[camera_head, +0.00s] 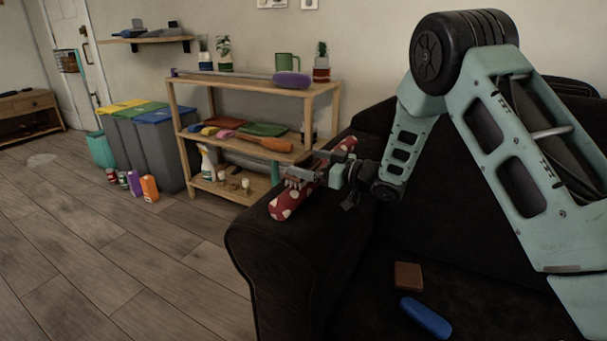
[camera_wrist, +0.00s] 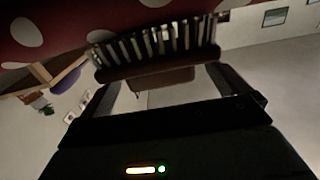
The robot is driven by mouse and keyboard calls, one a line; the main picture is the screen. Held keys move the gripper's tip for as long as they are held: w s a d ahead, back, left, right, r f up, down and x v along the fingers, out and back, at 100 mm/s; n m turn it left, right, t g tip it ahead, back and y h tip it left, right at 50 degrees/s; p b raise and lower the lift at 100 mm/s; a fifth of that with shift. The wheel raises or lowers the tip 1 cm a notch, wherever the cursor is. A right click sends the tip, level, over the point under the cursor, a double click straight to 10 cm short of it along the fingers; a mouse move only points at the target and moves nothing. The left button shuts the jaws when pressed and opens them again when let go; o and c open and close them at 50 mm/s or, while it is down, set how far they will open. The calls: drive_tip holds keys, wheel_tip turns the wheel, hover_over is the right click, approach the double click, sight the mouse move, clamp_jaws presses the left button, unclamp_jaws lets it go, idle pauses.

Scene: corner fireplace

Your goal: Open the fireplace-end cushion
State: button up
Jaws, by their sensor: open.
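A black sofa (camera_head: 285,262) fills the right side of the head view. Its dark seat cushion (camera_head: 360,310) shows only in part, and I cannot tell its separate cushions apart. A red roll-like thing with white spots (camera_head: 287,206) lies along the left armrest; it also fills the top of the wrist view (camera_wrist: 65,20). My gripper (camera_head: 300,174) is over the armrest at the red thing. In the wrist view my gripper (camera_wrist: 168,82) has its fingers wide apart, with a dark brush (camera_wrist: 155,62) with pale bristles across their tips. I cannot tell whether they touch it.
A brown block (camera_head: 408,275) and a blue oblong case (camera_head: 426,317) lie on the sofa seat. A wooden shelf (camera_head: 252,86) with several items stands behind the armrest. Grey bins (camera_head: 160,150) and bottles (camera_head: 149,188) stand left of it.

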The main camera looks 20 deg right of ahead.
drive_tip(key=shift+x, duration=1.05)
drive_tip(key=c, duration=1.1)
drive_tip(key=shift+c, duration=0.2)
